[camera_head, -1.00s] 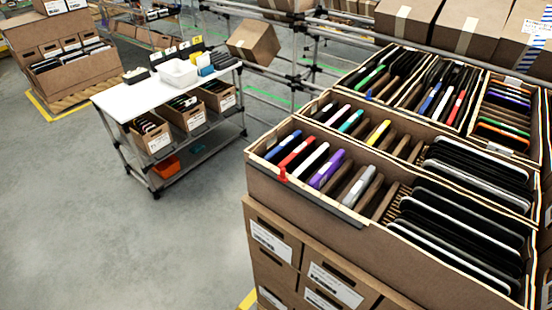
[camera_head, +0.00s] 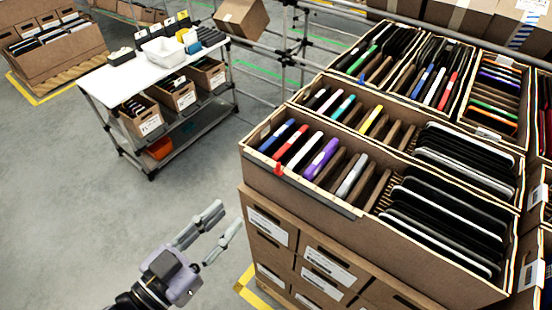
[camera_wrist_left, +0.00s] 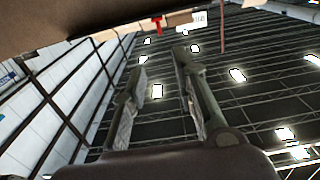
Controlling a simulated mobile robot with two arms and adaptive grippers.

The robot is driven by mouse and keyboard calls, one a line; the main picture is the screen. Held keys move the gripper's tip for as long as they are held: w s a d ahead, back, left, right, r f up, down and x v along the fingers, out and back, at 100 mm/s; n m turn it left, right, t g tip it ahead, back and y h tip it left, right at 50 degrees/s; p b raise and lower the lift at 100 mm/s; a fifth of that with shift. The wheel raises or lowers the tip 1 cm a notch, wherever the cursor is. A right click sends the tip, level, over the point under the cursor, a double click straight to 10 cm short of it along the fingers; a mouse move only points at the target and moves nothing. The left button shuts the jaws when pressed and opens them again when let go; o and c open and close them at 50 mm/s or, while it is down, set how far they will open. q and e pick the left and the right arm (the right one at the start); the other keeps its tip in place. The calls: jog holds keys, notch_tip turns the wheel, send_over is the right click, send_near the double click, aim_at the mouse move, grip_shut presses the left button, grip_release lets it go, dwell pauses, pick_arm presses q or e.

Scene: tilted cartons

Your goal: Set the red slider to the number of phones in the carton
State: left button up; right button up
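The front carton (camera_head: 330,208) is open, with several upright phones in its left part, among them a blue one (camera_head: 276,136), a purple one (camera_head: 322,160) and a grey one (camera_head: 352,176). Some slots between them look empty. The red slider (camera_head: 278,168) sits on the carton's front rim, near the left end of a grey strip. It also shows in the left wrist view (camera_wrist_left: 157,24), beyond the fingers. My left gripper (camera_head: 229,213) is open and empty, left of the stacked cartons and below the slider, fingers pointing up. My right gripper is not in view.
Large dark tablets (camera_head: 450,220) fill the right part of the front carton. More divided cartons stand behind it. Labelled cartons (camera_head: 325,265) are stacked underneath. A white-topped cart (camera_head: 125,80) stands at the left. The floor between is clear.

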aim_at(277, 166)
pick_arm(q)
jog(key=p+x, duration=0.3)
jog(key=x, duration=1.4)
jog(key=shift+f, duration=0.1)
jog(key=shift+c, duration=0.6)
grip_shut()
